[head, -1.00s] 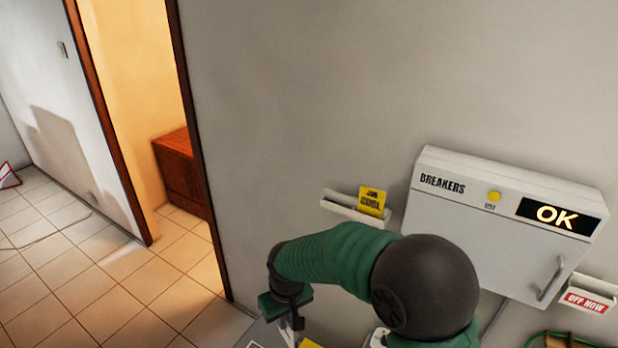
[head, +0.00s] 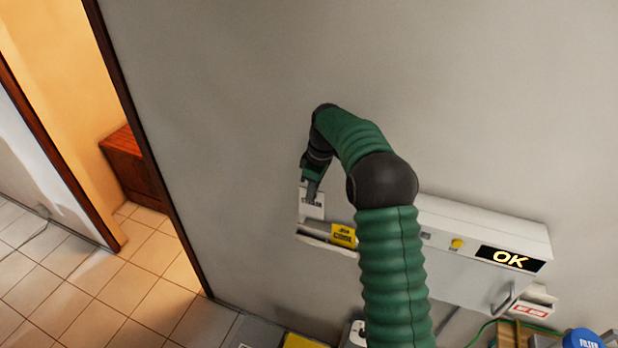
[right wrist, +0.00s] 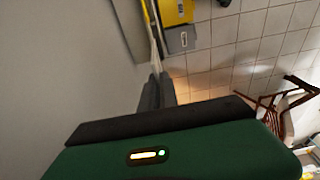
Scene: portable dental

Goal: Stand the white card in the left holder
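The white card (head: 311,207) with dark print is upright against the wall side in the head view. My right gripper (head: 313,194) is shut on its upper part from above. The card is over the left end of the left holder (head: 312,240), a pale narrow tray on the wall. Its lower edge is close to the holder, and I cannot tell whether it is inside. A yellow card (head: 343,236) stands in the holder's right part. In the right wrist view, my dark fingers (right wrist: 156,90) are close together and the card is hard to make out. My left gripper is out of view.
The breaker box (head: 470,255) with an OK display is right of the holder, partly behind my right arm. A second holder (head: 535,304) with a red-and-white card is at its lower right. The wall above and left of the holder is clear.

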